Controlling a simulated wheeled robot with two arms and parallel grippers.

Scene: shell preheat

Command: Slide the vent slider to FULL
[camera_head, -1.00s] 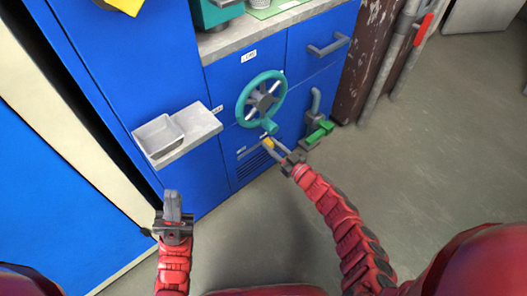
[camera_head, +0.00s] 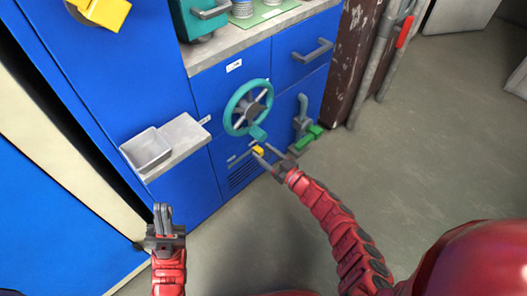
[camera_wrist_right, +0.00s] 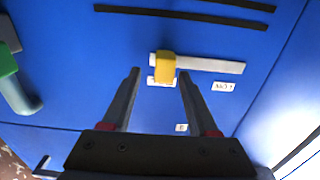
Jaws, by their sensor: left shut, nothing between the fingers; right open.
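The vent slider's yellow knob (camera_head: 258,151) is on the blue cabinet front below the teal handwheel. In the right wrist view the knob (camera_wrist_right: 165,67) sits at the left end of a pale track (camera_wrist_right: 212,67). That is the track's right end in the head view. My right gripper (camera_head: 263,153) is open at the knob. In the wrist view its fingertips (camera_wrist_right: 159,73) are on either side of the knob, with a gap on each side, wider at left. Small labels (camera_wrist_right: 223,87) near the track are too small to read. My left gripper (camera_head: 163,210) is shut and empty, away from the cabinet.
The teal handwheel (camera_head: 232,117) is just above the slider. Dark vent slots (camera_wrist_right: 180,17) lie below the slider, at the top of the wrist view. A shelf with a tray (camera_head: 148,148) juts out at left.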

